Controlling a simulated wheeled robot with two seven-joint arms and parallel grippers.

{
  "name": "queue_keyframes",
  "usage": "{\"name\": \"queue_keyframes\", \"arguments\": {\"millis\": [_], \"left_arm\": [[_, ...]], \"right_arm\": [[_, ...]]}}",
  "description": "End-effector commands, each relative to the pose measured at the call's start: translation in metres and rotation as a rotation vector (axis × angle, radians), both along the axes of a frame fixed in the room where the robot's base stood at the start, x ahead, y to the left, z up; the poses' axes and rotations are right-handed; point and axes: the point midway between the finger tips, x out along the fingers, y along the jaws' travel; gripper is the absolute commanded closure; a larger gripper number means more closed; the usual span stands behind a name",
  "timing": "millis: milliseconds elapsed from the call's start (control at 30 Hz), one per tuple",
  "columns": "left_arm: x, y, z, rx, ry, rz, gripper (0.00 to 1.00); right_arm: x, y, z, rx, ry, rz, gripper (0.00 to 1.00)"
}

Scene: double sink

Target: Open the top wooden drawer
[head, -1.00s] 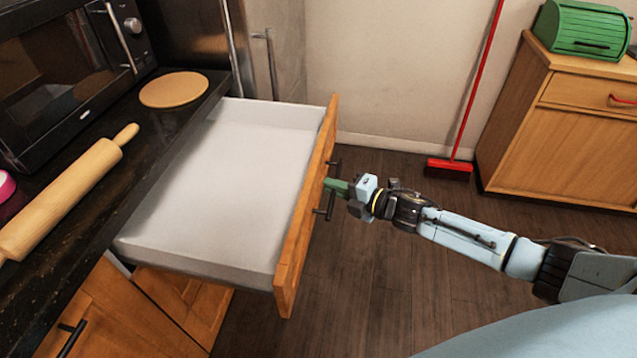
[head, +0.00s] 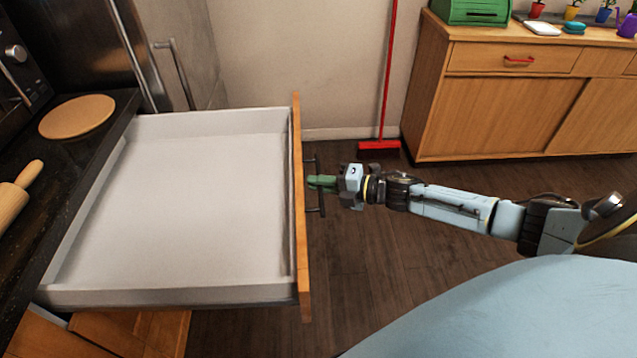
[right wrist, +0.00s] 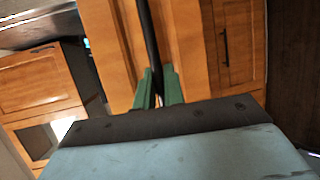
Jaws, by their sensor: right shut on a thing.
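The top wooden drawer (head: 301,215) stands pulled far out from under the dark counter in the head view. Its white inside is empty. A dark bar handle (head: 316,205) is on its wooden front. My right gripper (head: 322,182) has its green fingers at this handle. In the right wrist view the right gripper (right wrist: 159,88) is shut on the dark handle bar (right wrist: 149,35), which runs between the two green fingers. My left gripper is not in view.
A rolling pin (head: 14,196) and a round wooden board (head: 77,116) lie on the counter (head: 110,125) at left. A red broom (head: 379,146) leans at the back wall. A wooden cabinet (head: 490,110) stands at the back right. The floor around my right arm is clear.

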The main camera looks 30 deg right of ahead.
Motion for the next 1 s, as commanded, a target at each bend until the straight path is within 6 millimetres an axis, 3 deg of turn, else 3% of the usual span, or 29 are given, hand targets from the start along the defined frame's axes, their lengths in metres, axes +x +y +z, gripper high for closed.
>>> {"name": "queue_keyframes", "arguments": {"millis": [33,67,233,633,1000], "left_arm": [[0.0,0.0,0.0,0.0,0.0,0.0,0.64],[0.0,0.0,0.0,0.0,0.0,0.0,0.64],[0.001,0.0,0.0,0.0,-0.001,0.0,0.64],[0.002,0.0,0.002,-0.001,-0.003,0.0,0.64],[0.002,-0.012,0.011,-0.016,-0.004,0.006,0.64]], "right_arm": [[0.001,-0.001,0.001,-0.002,-0.002,-0.004,1.0],[0.001,-0.001,0.001,-0.002,-0.002,-0.004,0.88],[0.001,-0.001,0.001,-0.001,-0.001,-0.003,0.68],[-0.007,-0.006,0.001,-0.002,0.002,-0.003,0.68],[-0.061,-0.048,0.014,-0.003,0.004,-0.003,0.68]]}}
